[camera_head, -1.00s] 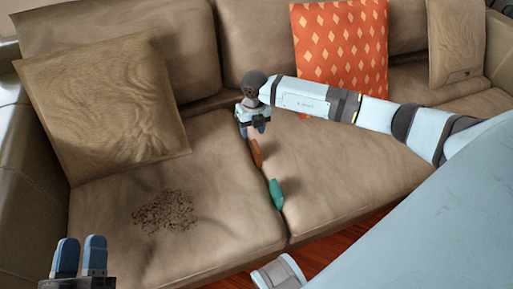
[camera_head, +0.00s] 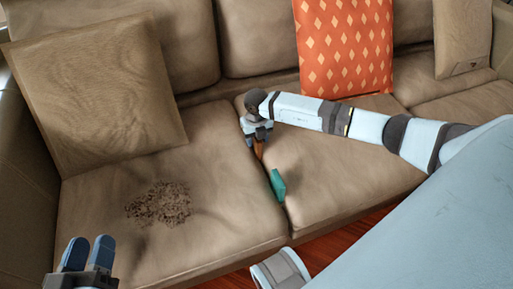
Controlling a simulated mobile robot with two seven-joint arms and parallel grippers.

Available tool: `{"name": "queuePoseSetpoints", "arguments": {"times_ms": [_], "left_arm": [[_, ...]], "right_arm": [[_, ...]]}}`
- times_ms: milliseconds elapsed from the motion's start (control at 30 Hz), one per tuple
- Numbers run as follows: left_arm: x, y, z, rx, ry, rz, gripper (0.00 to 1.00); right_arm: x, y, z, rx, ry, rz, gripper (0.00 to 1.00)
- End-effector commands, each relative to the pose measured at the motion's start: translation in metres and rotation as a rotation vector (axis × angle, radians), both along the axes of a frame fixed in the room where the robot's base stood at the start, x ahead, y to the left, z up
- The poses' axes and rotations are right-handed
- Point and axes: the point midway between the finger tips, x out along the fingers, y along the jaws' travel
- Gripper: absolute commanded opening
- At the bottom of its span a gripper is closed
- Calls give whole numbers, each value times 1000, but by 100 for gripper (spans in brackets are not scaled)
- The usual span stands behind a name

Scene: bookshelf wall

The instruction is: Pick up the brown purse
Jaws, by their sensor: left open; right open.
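A small, narrow brown item (camera_head: 259,150) is at the gap between two sofa seat cushions. It may be the brown purse, but it is too small to tell. My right gripper (camera_head: 257,139) is open, pointing down directly above it. The fingertips are close to its upper end, and the gripper hides part of it. I cannot tell whether they touch. My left gripper (camera_head: 88,254) is open and empty at the lower left, in front of the sofa.
A green item (camera_head: 277,186) stands along the cushion gap, in front of the brown item. Dark crumbs (camera_head: 158,204) lie on the left seat. A tan pillow (camera_head: 95,95) and an orange patterned pillow (camera_head: 345,48) lean on the backrest. The right seat cushion (camera_head: 345,170) has free room.

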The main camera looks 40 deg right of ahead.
Motion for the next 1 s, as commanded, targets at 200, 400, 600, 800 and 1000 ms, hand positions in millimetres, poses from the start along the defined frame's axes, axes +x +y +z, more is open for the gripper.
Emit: {"name": "queuePoseSetpoints", "arguments": {"times_ms": [200, 400, 600, 800, 1000], "left_arm": [[0, -1, -8, 13, 24, -9, 43], [0, -1, -7, 13, 24, -9, 43], [0, -1, -7, 11, 23, -8, 43], [0, -1, -7, 11, 23, -8, 43], [0, 0, 1, 7, 9, -4, 43]], "right_arm": [[0, 0, -12, 1, 0, 0, 49], [0, 0, -11, 1, 0, 1, 37], [0, 0, -11, 1, 0, 1, 0], [0, 0, -11, 1, -1, 1, 0], [1, 0, 4, 1, -2, 1, 0]]}}
